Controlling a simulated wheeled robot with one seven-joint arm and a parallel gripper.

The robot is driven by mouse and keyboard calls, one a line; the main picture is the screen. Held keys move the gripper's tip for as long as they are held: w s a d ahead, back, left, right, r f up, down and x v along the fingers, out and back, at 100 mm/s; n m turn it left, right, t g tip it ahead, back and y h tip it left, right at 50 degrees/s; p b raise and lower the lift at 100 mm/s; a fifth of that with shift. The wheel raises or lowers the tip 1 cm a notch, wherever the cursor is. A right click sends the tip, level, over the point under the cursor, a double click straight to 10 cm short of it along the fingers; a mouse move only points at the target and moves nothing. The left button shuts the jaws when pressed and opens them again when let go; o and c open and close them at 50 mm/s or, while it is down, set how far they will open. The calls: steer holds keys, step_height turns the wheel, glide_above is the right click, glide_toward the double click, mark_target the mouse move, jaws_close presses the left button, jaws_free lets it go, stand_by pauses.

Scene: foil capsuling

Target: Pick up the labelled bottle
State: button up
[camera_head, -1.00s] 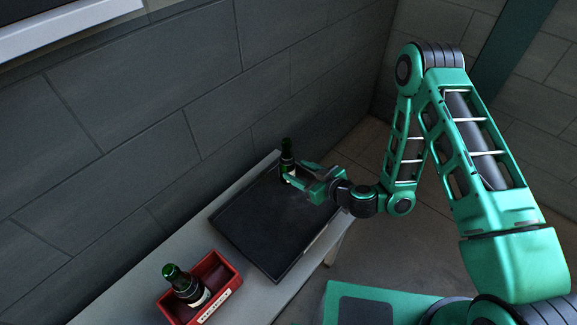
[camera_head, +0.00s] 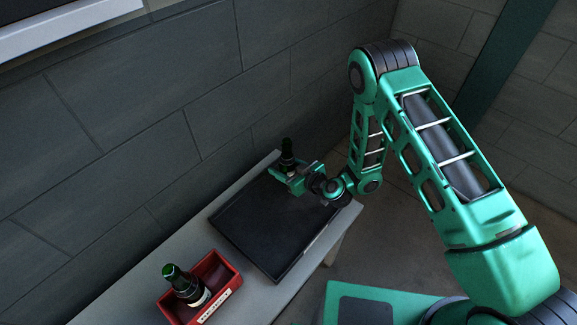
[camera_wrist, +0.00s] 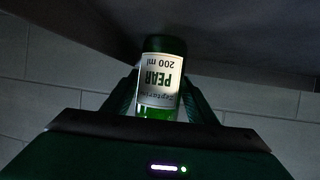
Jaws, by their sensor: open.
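The labelled bottle (camera_head: 287,155) is dark green and stands on the black mat (camera_head: 262,225) near its far end. In the wrist view the bottle (camera_wrist: 160,82) shows upside down, with a white label reading "PEAR" and "200 ml". My gripper (camera_head: 284,176) is at the bottle, with its fingers open on either side of it. The wrist view shows one finger at each side of the bottle. The gripper hides the bottle's lower part in the head view. I cannot tell whether either finger touches the glass.
A red crate (camera_head: 233,283) with a white label strip stands at the near end of the grey table (camera_head: 120,305). Another dark green bottle (camera_head: 184,284) stands in it. A tiled wall (camera_head: 120,100) runs close behind the table. The middle of the mat is clear.

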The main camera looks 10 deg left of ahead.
steer(key=shift+x, duration=0.9)
steer(key=shift+c, duration=0.6)
steer(key=c, duration=0.9)
steer(key=shift+o, duration=0.2)
steer(key=shift+r, duration=0.15)
steer(key=shift+w+r, duration=0.1)
steer(key=shift+r, duration=0.4)
step_height(320, 180, up, 3)
steer(key=shift+r, duration=0.15)
steer(key=s+a+r, duration=0.6)
steer(key=s+a, duration=0.1)
steer(key=a, duration=0.1)
steer(key=shift+s+a+r, duration=0.25)
steer(key=shift+s+a, duration=0.05)
steer(key=shift+s, duration=0.1)
